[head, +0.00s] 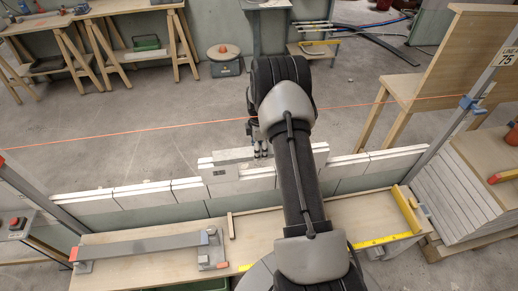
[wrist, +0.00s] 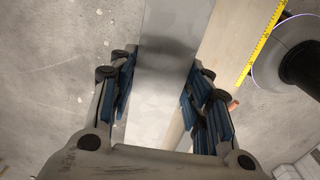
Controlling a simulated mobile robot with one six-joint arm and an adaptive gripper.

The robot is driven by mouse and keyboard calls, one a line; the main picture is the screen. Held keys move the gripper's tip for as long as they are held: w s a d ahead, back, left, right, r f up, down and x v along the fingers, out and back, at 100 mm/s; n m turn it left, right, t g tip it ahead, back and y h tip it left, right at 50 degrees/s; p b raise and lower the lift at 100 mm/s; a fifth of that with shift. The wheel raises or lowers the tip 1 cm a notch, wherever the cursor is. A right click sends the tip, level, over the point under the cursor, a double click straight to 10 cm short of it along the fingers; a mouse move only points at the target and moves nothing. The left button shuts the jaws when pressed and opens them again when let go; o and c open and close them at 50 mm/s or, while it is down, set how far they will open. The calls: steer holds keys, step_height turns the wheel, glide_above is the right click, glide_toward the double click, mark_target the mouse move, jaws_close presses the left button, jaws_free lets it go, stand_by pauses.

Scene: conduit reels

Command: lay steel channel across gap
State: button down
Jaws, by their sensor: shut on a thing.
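My gripper (head: 261,153) is beyond the row of pale blocks' near face, at the middle of the row, partly hidden by my arm. In the wrist view my gripper (wrist: 160,100) is shut on the steel channel (wrist: 168,45), a flat grey piece between the blue finger pads, running up out of the picture. The gap is not clearly visible; my arm covers part of the row.
A wooden bench (head: 180,262) in front holds a grey bar (head: 145,243) and yellow measuring tape (head: 370,242). An orange string (head: 130,135) crosses above the row. A wooden stand (head: 440,80) and stacked boards (head: 465,180) are at right.

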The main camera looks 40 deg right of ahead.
steer(key=shift+f, duration=0.25)
stand_by(0.3)
steer(key=c, duration=0.8)
jaws_free()
steer(key=shift+o, duration=0.2)
step_height(320, 180, up, 12)
steer(key=s+a+r+m+t, duration=0.1)
steer(key=a+r+m, duration=0.1)
steer(key=a+r, duration=0.35)
steer(key=s+a+r+m, duration=0.1)
steer(key=s+a+r, duration=0.15)
steer(key=r, duration=0.55)
steer(key=s+a+r+m+t, duration=0.1)
steer(key=s+a+r+m, duration=0.2)
steer(key=s+a+r, duration=0.4)
steer(key=s+a+r+m+t, duration=0.1)
steer(key=s+a+r+m, duration=0.25)
steer(key=s+a, duration=0.45)
steer(key=s+a+f+m+t, duration=0.1)
steer(key=s+a+m, duration=0.2)
steer(key=s, duration=0.8)
steer(key=shift+s+t, duration=0.25)
steer(key=shift+t, duration=0.05)
